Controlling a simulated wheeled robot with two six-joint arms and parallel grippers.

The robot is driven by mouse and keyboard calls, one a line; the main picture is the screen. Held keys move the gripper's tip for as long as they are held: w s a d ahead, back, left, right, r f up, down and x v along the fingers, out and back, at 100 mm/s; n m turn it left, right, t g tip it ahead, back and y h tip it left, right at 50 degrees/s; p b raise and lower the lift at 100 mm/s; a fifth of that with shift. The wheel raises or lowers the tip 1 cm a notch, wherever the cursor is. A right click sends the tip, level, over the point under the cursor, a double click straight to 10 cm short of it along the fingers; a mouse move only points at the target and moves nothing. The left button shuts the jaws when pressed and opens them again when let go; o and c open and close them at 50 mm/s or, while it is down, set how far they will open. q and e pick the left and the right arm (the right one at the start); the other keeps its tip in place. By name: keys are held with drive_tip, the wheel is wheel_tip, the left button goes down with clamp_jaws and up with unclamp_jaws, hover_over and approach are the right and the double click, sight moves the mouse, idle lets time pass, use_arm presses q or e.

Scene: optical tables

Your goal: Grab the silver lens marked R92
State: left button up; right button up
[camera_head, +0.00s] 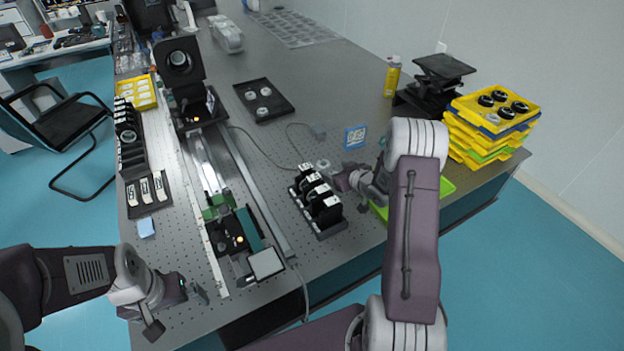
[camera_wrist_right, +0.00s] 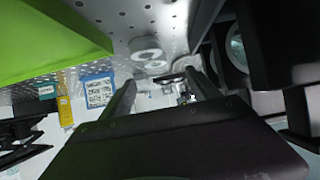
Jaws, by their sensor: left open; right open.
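Small silver round pieces stand on the perforated table near my right gripper; one shows in the head view (camera_head: 323,163), and a silver disc shows in the right wrist view (camera_wrist_right: 147,46). I cannot read any R92 mark on them. A black rack (camera_head: 320,207) of upright black holders with white labels stands beside the right gripper; the labels are too small to read. My right gripper (camera_head: 340,181) is open and low over the table, at the rack's right side. Its fingers also show in the right wrist view (camera_wrist_right: 162,90), apart and empty. My left gripper (camera_head: 178,308) is open at the table's front left.
A green tray (camera_head: 447,187) lies partly behind my right arm. Stacked yellow trays (camera_head: 492,118) stand at the right edge. A blue-framed card (camera_head: 355,137) and a black tray with silver pieces (camera_head: 264,100) lie further back. A long rail (camera_head: 252,195) crosses the left part.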

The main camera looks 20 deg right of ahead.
sight(324, 164)
drive_tip(key=shift+s+a, duration=0.1)
drive_tip(key=shift+a, duration=0.05)
drive_tip(key=x, duration=0.3)
drive_tip(key=shift+w+d+f, duration=0.25)
drive_tip(key=shift+d+f, duration=0.05)
drive_tip(key=shift+w+a+f, duration=0.1)
drive_tip(key=shift+w+a, duration=0.05)
drive_tip(key=shift+w, duration=0.2)
drive_tip(key=x, duration=0.5)
drive_tip(key=shift+w+d, duration=0.1)
drive_tip(key=shift+d, duration=0.25)
drive_tip(key=c, duration=1.5)
